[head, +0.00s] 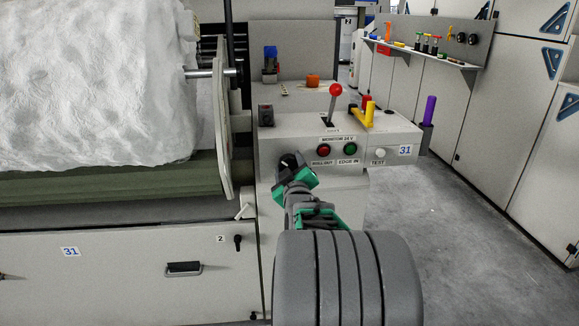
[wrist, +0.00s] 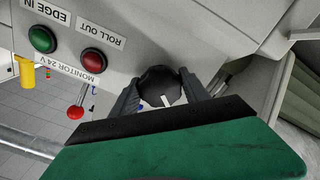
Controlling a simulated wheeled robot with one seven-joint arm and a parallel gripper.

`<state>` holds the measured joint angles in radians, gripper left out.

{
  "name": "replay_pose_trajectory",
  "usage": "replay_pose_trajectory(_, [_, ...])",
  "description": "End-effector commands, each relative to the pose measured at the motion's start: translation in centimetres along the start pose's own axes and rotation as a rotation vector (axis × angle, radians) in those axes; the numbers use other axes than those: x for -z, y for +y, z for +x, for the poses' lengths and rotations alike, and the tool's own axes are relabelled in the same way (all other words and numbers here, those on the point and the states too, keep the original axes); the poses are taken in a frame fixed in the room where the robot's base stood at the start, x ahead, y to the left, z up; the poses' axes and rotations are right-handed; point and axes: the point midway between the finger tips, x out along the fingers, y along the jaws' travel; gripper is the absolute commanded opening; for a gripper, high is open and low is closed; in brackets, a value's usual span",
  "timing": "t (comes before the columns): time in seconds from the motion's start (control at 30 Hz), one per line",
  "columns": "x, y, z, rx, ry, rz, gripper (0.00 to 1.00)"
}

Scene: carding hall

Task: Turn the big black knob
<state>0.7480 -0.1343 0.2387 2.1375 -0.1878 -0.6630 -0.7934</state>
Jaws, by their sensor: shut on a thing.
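The big black knob (wrist: 160,86) is on the front face of the light grey control box (head: 385,141), left of the red button. It shows a white pointer mark in the wrist view. My gripper (wrist: 160,92) is shut on the knob, one dark finger on each side of it. In the head view my gripper (head: 292,170) is at the left end of the box front, and the knob (head: 288,161) is partly hidden by it.
Beside the knob are a red button (head: 323,149) and a green button (head: 350,149). A red-topped lever (head: 335,90) and yellow handle (head: 369,112) rise from the box. A white fibre roll (head: 95,80) is at left. Grey floor (head: 440,215) is open at right.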

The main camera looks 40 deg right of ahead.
Motion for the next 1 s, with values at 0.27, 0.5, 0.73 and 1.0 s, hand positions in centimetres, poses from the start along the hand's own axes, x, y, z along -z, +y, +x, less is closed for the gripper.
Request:
replay_pose_trajectory(0.27, [-0.07,-0.09,-0.02,0.001,-0.001,0.017,0.13])
replay_pose_trajectory(0.5, [-0.17,-0.22,-0.01,0.002,-0.001,0.114,0.13])
replay_pose_trajectory(0.73, [-0.19,-0.30,-0.01,0.001,-0.001,0.283,0.13])
replay_pose_trajectory(1.0, [-0.12,-0.32,0.00,0.002,-0.001,0.494,0.13])
